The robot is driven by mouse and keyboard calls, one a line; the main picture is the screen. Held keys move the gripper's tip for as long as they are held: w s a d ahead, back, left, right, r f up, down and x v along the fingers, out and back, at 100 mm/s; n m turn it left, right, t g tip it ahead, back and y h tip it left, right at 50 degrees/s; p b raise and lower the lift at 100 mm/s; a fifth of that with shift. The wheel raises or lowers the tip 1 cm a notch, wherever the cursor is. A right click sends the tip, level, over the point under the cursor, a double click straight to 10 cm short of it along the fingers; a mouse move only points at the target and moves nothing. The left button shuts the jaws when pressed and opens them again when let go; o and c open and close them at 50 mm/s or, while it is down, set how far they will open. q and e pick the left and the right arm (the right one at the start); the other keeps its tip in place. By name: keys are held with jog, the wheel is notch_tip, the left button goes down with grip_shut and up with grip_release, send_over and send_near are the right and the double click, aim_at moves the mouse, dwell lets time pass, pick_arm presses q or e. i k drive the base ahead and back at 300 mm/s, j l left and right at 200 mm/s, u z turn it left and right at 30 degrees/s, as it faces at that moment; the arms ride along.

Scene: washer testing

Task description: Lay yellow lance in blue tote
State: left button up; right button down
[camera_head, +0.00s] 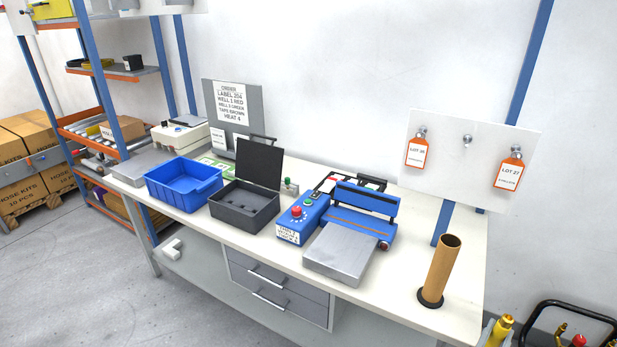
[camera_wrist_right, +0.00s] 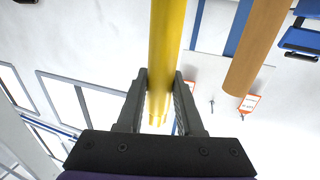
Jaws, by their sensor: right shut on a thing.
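The yellow lance (camera_wrist_right: 167,45) runs lengthwise through the right wrist view. My right gripper (camera_wrist_right: 160,95) is shut on it, with one dark finger on each side. The lance's upper end runs out of that view. In the head view, a yellow piece (camera_head: 498,331) shows at the bottom edge by the bench's right end; I cannot tell if it is the lance. The blue tote (camera_head: 184,184) stands on the left part of the bench, open at the top, and looks empty. My left gripper is not in view.
On the bench (camera_head: 400,300), an open black case (camera_head: 245,207) stands right of the tote, then a blue sealing machine (camera_head: 340,225). A brown tube (camera_head: 439,270) stands upright at the right; it also shows in the wrist view (camera_wrist_right: 255,50). Tags hang on a wall board (camera_head: 470,150).

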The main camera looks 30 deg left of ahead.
aim_at(184, 183)
jog(key=j+u, duration=0.1)
jog(key=j, duration=0.35)
jog(key=j+u, duration=0.1)
jog(key=j, duration=0.3)
jog(key=i+j+u, duration=0.15)
jog(key=j, duration=0.3)
jog(key=j+u, duration=0.1)
jog(key=j, duration=0.3)
jog(key=i+j+u, duration=0.1)
jog(key=j, duration=0.35)
jog(key=i+j+u, duration=0.1)
jog(key=j, duration=0.3)
jog(key=i+j+u, duration=0.1)
jog(key=j, duration=0.3)
jog(key=i+j+u, duration=0.1)
jog(key=j, duration=0.3)
jog(key=i, duration=0.1)
